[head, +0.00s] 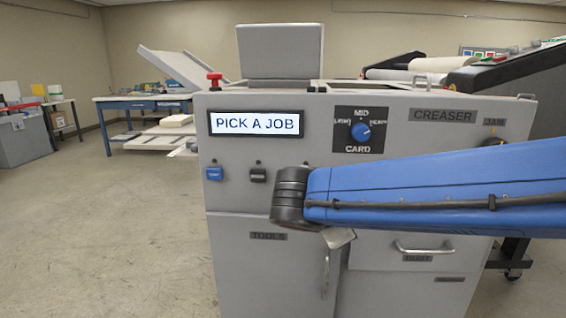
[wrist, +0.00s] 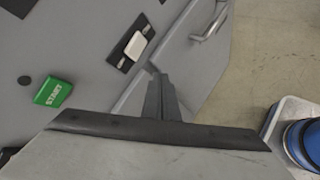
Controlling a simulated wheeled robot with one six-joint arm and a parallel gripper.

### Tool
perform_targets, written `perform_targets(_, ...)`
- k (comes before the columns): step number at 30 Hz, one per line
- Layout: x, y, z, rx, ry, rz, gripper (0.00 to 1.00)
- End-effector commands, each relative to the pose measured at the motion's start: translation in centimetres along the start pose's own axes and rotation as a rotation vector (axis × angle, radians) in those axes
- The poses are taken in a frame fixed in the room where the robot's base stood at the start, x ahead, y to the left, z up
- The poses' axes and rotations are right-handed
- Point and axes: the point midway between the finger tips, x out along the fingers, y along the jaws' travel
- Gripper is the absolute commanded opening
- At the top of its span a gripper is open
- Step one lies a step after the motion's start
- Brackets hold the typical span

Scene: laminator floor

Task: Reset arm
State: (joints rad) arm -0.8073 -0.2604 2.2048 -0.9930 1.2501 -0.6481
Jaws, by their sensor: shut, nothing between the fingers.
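My arm, blue with a black joint, reaches in from the right across the front of the grey creaser machine (head: 225,185) in the head view. My gripper is mostly hidden behind the black joint there. In the wrist view my gripper (wrist: 160,78) is shut and empty, its thin dark fingers together in front of the machine's grey panel. A green START button (wrist: 53,92) is to the left of the fingers. A white rocker switch (wrist: 135,45) on a black plate is just beyond them. I cannot tell how far the fingertips are from the panel.
The machine's display (head: 256,123) reads PICK A JOB. A blue card knob (head: 361,131) and a blue button (head: 214,174) are on its front. A drawer handle (head: 424,248) juts out below my arm. A blue table (head: 125,101) stands back left. The left floor is open.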

Motion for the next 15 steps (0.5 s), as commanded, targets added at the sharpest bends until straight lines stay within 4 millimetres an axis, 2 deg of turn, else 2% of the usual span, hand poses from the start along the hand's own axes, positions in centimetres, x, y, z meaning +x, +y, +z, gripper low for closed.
perform_targets(1,0.8,-1.7,1.3,0.071,0.014,-0.043,0.00)
perform_targets(6,2.7,-7.2,3.8,0.323,0.070,-0.180,0.00)
perform_targets(15,3.6,-16.0,5.9,0.800,0.144,-0.393,0.00)
